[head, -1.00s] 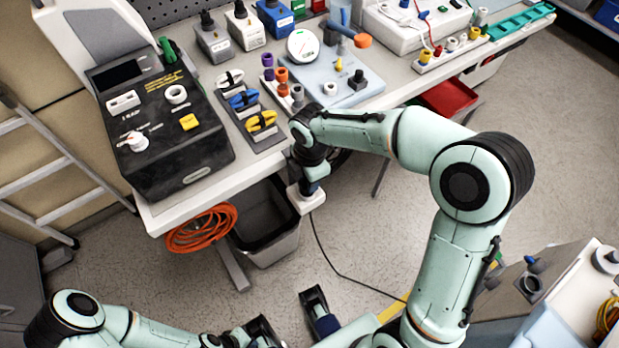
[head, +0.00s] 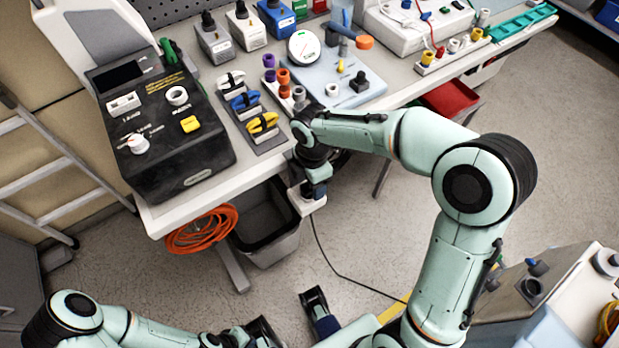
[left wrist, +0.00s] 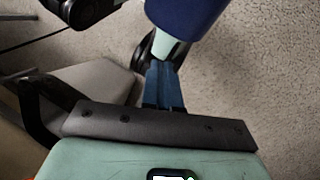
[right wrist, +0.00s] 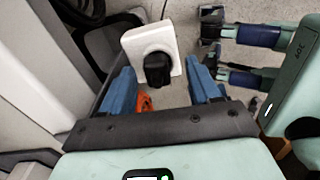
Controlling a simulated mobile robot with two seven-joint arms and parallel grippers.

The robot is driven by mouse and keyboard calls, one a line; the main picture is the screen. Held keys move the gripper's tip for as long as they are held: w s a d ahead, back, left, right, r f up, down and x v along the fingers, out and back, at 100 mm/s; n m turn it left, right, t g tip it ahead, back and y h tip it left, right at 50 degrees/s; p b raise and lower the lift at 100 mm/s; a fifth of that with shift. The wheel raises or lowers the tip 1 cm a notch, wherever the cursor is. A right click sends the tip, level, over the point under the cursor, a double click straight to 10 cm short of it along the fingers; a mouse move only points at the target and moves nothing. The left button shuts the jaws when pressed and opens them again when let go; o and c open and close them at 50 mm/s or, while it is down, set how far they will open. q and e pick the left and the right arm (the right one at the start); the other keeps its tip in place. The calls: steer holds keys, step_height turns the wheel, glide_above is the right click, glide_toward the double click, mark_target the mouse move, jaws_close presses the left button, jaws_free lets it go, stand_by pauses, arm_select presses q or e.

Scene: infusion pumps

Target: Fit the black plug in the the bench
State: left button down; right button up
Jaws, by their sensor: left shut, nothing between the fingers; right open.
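The black plug (right wrist: 157,69) shows in the right wrist view against a square white socket block (right wrist: 150,42). It looks set in the block's round opening; its depth cannot be told. In the head view the block (head: 308,204) is at the bench's (head: 222,190) front edge, with a dark cable (head: 325,257) hanging below; the plug is hidden there. My right gripper (right wrist: 160,75) is open, its blue fingers apart on either side of the plug, with gaps. My left gripper (left wrist: 163,82) is shut and empty, low over the floor, away from the bench.
A grey bin (head: 272,243) and an orange cable coil (head: 200,230) are under the bench edge. A black device (head: 160,130) and several small holders crowd the top. A red bin (head: 450,97) is at the right. Open floor lies in front.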

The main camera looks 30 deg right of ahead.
step_height(320, 180, up, 13)
steer(key=p, duration=0.2)
steer(key=shift+t, duration=0.4)
